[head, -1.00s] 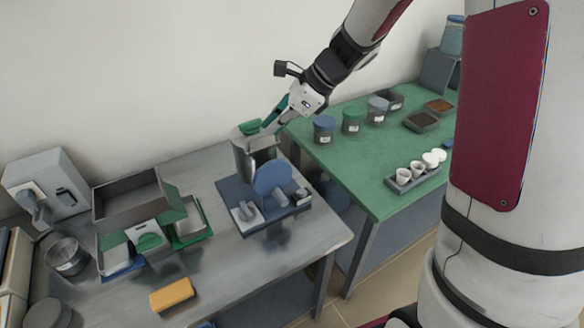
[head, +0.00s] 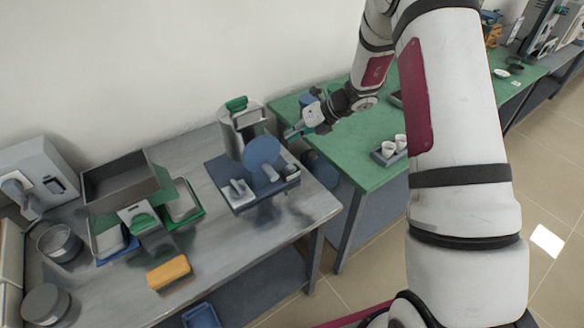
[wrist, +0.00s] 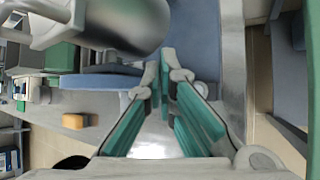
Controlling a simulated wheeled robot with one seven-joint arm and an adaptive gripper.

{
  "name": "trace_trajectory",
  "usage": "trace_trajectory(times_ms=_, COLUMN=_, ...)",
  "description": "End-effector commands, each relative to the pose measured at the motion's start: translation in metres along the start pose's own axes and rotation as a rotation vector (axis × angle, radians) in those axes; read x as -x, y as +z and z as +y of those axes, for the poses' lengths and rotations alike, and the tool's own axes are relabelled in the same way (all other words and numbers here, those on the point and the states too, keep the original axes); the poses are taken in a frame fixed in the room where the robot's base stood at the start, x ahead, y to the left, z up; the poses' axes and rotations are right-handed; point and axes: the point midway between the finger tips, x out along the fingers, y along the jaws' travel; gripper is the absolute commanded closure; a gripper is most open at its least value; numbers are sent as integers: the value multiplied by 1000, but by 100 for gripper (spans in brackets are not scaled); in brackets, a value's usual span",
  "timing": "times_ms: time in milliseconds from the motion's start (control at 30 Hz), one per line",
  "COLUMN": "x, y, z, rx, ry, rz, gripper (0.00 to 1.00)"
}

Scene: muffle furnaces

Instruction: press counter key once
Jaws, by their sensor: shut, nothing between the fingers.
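A bench device stands on a blue base plate (head: 222,172). It has an upright grey cylinder (head: 232,140) with a green top part (head: 236,103), a round blue disc (head: 262,152) in front, and small light grey parts (head: 240,190) on the base. I cannot make out which part is the counter key. My gripper (head: 288,134) is just right of the cylinder and the disc, pointing left towards the device. In the wrist view its green-padded fingers (wrist: 162,62) are shut and empty, with the cylinder (wrist: 125,22) beside the tips. Contact with the device cannot be told.
Left on the grey bench (head: 220,240) are an open metal box (head: 112,188), a green-and-grey unit (head: 140,222), a yellow block (head: 168,272) and a round metal pan (head: 58,243).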

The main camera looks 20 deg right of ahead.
Motion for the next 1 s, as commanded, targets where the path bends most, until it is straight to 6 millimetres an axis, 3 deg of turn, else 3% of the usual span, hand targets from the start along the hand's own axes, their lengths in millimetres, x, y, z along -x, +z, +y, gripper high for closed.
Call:
trace_trajectory(times_ms=267, x=-5, y=-4, z=-4, rx=0, ry=1, rz=2, gripper=100)
trace_trajectory(times_ms=800, x=-51, y=-36, z=-37, rx=1, ry=1, rz=2, gripper=100)
trace_trajectory(times_ms=1000, x=-60, y=-43, z=-44, rx=1, ry=0, rz=1, gripper=100)
